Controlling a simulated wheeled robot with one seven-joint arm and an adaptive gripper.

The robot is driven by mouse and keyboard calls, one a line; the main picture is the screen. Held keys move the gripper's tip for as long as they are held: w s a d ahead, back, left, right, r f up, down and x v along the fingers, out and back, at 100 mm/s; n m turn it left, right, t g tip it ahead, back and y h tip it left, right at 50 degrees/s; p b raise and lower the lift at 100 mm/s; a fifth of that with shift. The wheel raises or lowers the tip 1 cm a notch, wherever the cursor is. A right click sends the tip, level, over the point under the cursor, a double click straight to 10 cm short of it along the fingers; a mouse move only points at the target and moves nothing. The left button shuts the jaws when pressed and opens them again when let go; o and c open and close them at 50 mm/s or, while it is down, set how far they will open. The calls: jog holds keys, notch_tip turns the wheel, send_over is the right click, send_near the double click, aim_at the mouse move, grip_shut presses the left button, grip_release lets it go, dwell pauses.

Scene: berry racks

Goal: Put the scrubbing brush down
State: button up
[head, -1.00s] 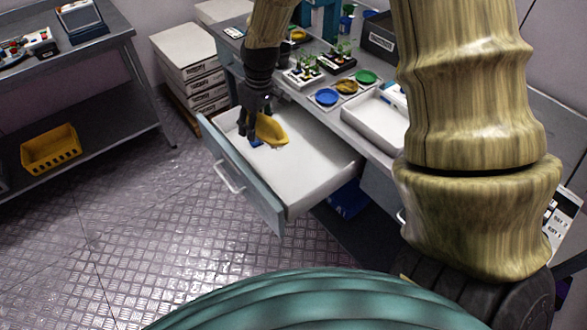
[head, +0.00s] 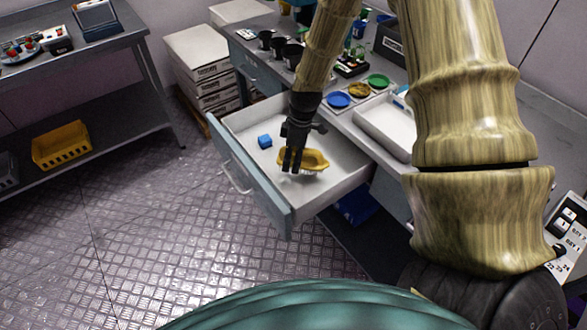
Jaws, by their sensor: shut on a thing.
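The scrubbing brush (head: 314,159), a yellow oblong piece, is in or just above the open drawer (head: 240,176). My black gripper (head: 290,164) points down at the brush's left end and is shut on it. The fingers cover part of that end. I cannot tell for sure whether the underside of the brush touches the white drawer floor.
A small blue block (head: 265,141) lies in the drawer, left of my gripper. The drawer floor between and around them is clear. The desk above holds dishes, dark cups and a white tray (head: 388,125). A yellow basket (head: 62,145) sits on the left shelf.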

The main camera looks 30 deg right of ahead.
aim_at(293, 177)
jog(key=shift+f+p, duration=0.4)
jog(key=shift+f, duration=2.15)
jog(key=shift+f, duration=0.15)
jog(key=o, duration=1.4)
jog(key=shift+c, duration=0.2)
jog(key=shift+r, duration=0.25)
jog(key=shift+d+r+b, duration=0.35)
jog(key=shift+r, duration=1.6)
jog(key=shift+d+r+b, duration=0.35)
jog(key=shift+r+b, duration=0.05)
jog(key=shift+r, duration=1.5)
jog(key=shift+d+r+b, duration=0.35)
jog(key=shift+r, duration=1.6)
